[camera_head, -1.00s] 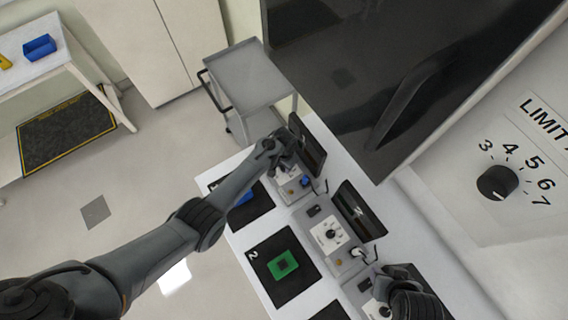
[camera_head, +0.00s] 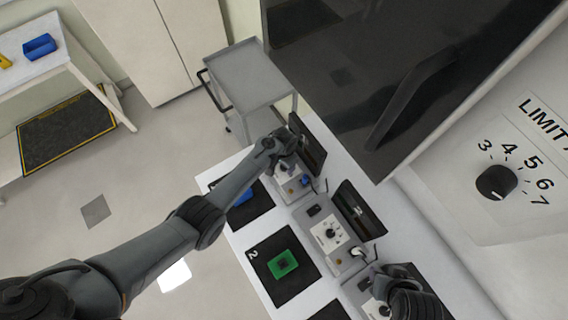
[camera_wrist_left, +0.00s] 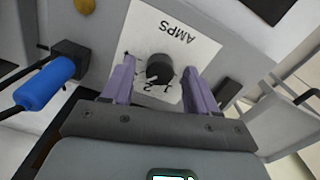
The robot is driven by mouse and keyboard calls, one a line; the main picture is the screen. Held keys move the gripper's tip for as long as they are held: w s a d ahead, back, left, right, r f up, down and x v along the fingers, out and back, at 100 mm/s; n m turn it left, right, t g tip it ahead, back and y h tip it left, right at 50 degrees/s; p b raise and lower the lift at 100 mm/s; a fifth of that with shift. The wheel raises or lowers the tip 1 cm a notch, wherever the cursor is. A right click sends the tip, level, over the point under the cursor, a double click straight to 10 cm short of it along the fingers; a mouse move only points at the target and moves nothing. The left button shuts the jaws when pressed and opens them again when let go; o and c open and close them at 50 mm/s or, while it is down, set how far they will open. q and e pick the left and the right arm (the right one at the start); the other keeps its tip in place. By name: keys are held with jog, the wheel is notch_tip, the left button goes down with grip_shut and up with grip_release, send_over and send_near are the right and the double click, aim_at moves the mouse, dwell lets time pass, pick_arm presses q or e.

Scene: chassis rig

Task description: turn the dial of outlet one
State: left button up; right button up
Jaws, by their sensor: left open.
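The black dial (camera_wrist_left: 160,68) sits on a white plate marked AMPS (camera_wrist_left: 183,32) in the left wrist view, its white pointer mark towards the low numbers. My left gripper (camera_wrist_left: 158,74) is open, with one purple finger on each side of the dial; I cannot tell whether they touch it. In the head view my left gripper (camera_head: 286,163) is over the farthest outlet unit (camera_head: 294,188) and hides its dial. My right gripper (camera_head: 388,285) is at the near outlet unit at the lower right; its fingers are not clear.
A blue plug (camera_wrist_left: 45,84) with a black cable stands beside the dial plate. The middle outlet unit (camera_head: 341,263) has its own dial (camera_head: 330,233). A green block (camera_head: 282,264) lies on the black mat marked 2.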

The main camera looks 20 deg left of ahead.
pick_arm(q)
jog(key=shift+r, duration=0.1)
jog(key=shift+r, duration=0.35)
notch_tip(320, 180, up, 10)
jog(key=p, duration=0.1)
jog(key=shift+p, duration=0.3)
